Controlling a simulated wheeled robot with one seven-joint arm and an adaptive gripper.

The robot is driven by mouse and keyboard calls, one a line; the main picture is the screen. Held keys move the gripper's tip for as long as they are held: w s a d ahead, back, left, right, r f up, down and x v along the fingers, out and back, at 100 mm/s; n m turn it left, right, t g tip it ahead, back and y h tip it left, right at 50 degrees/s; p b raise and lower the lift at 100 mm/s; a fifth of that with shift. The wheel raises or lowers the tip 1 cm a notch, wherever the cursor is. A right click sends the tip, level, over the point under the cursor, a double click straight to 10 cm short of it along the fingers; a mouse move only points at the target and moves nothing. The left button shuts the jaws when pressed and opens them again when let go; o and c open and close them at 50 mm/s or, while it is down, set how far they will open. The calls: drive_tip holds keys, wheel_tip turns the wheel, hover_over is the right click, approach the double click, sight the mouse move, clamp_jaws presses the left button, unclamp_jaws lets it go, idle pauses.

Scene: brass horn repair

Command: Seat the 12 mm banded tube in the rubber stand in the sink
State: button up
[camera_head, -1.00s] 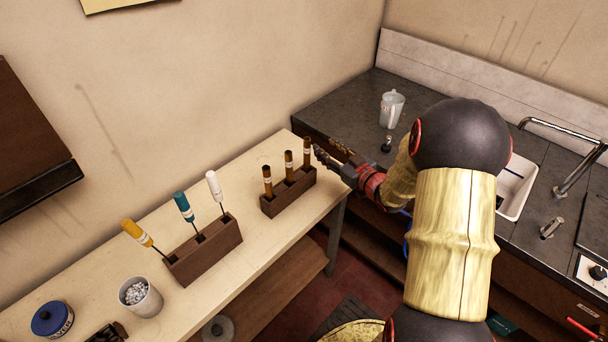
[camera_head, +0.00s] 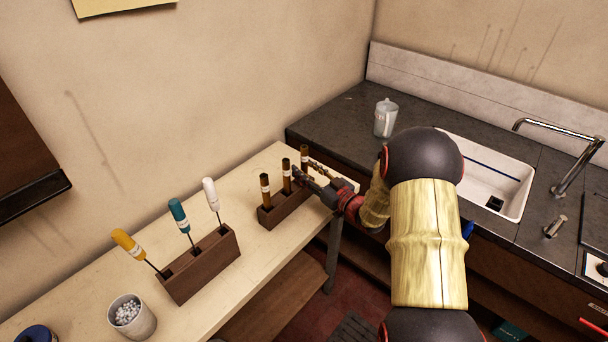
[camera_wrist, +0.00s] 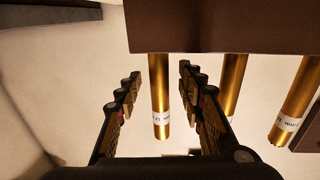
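Three brass-coloured tubes with dark tops and white label bands stand in a brown wooden block (camera_head: 285,207) on the pale bench. They are the near tube (camera_head: 265,192), middle tube (camera_head: 286,178) and far tube (camera_head: 304,157). My gripper (camera_head: 308,172) is open at the far tube. In the wrist view my gripper's fingers (camera_wrist: 160,105) lie either side of this tube (camera_wrist: 160,90), with gaps showing. Its band is too small to read surely. A small dark square piece (camera_head: 494,203) lies in the white sink (camera_head: 478,180); it may be the rubber stand.
A second wooden block (camera_head: 205,265) holds yellow, teal and white-handled tools left of the tubes. A cup of pellets (camera_head: 132,315) stands nearer. A clear jug (camera_head: 385,118) is on the dark counter. A chrome tap (camera_head: 570,170) reaches over the sink.

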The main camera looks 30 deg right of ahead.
drive_tip(key=shift+w+a+r, duration=0.1)
drive_tip(key=shift+w, duration=0.4)
drive_tip(key=shift+c, duration=0.4)
clamp_jaws()
